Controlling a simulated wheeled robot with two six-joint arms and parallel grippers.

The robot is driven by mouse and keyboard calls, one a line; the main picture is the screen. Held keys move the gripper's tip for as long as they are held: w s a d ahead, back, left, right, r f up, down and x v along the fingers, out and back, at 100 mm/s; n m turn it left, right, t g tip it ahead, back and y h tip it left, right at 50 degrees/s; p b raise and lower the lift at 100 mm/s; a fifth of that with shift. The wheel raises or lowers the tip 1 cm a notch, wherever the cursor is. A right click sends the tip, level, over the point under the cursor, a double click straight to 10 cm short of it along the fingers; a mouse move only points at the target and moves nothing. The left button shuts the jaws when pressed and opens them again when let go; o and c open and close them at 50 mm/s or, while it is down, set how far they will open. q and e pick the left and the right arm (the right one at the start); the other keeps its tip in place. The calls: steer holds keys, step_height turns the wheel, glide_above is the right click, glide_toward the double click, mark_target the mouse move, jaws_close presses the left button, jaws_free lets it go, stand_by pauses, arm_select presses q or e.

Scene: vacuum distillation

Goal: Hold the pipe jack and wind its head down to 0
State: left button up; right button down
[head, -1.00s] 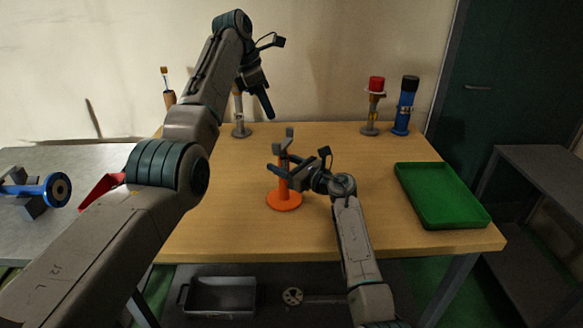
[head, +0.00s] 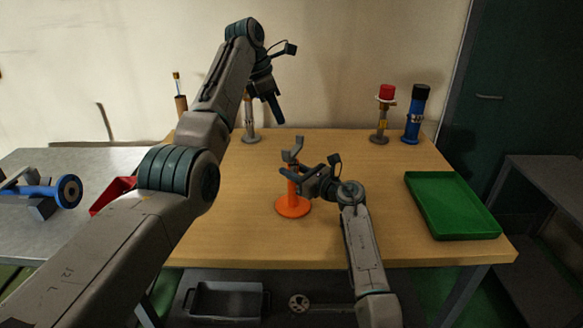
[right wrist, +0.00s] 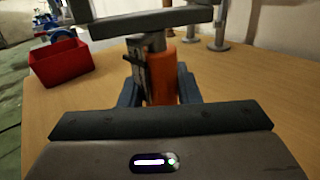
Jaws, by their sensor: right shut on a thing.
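The pipe jack (head: 293,207) stands upright on the wooden table, with a round orange base, an orange column and a grey forked head (head: 292,152) on top. My right gripper (head: 290,178) is shut around the jack's column just below the head. In the right wrist view the orange column (right wrist: 162,80) sits between the two blue fingers, with a grey screw and a dark scale plate above and beside it. The scale reading is too small to tell. My left gripper (head: 279,115) hangs above the table's back, up and left of the jack, touching nothing. Its finger gap does not show clearly.
A green tray (head: 410,205) lies at the table's right. A red-topped post (head: 381,120) and a blue cylinder (head: 415,115) stand at the back right, a grey post (head: 249,125) at the back left. A red bin (right wrist: 62,65) stands left. The table's middle right is clear.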

mark_target(293, 148)
arm_select(q)
steer(key=w+f+m+t+h, duration=0.1)
steer(key=f, duration=0.1)
steer(key=w+f, duration=0.1)
steer(key=w+f+m+t+h, duration=0.1)
steer(key=f, duration=0.1)
steer(key=shift+a+f+m+t+h, duration=0.2)
steer(key=shift+f+m+t+h, duration=0.1)
steer(key=shift+f, duration=0.05)
jaws_close()
steer(key=s+a+f+m+t+h, duration=0.4)
steer(key=s+a+f+m+t, duration=0.3)
steer(key=t, duration=0.4)
steer(key=w+d+r, duration=0.1)
steer(key=w+d, duration=0.5)
steer(key=d, duration=0.2)
steer(key=shift+d, duration=0.3)
steer(key=shift+w+d+f+m+g+h, duration=0.1)
steer(key=shift+w+m+g+h, duration=0.05)
steer(key=shift+m+g+h, duration=0.25)
steer(key=shift+w+d+f+m+g+h, duration=0.1)
steer(key=shift+m+g+h, duration=0.2)
steer(key=shift+h, duration=0.2)
steer(key=shift+w+d+m+g+h, duration=0.1)
steer(key=shift+w+m+g+h, duration=0.05)
steer(key=shift+m+g+h, duration=0.4)
